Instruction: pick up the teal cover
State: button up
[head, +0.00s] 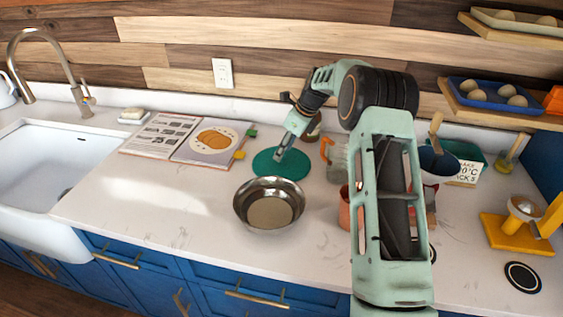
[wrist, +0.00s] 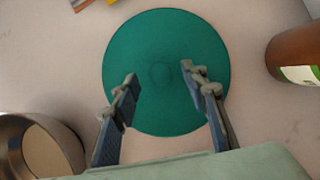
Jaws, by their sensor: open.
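The teal cover (head: 268,163) is a flat round disc lying on the white counter, behind the metal bowl in the head view. In the wrist view the teal cover (wrist: 163,50) fills the upper middle, with a faint ring mark at its centre. My gripper (head: 280,155) reaches down over it from the right. In the wrist view my gripper (wrist: 158,80) is open, its two fingers apart over the cover with nothing between them. I cannot tell whether the fingertips touch the cover.
A metal bowl (head: 269,205) stands just in front of the cover. An open cookbook (head: 188,138) lies to the left. A brown bottle (wrist: 295,55) stands close on the right in the wrist view.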

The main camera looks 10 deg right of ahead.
jog(key=shift+x, duration=1.4)
jog(key=shift+w, duration=0.1)
jog(key=shift+c, duration=0.5)
grip_shut()
jog(key=shift+r, duration=0.1)
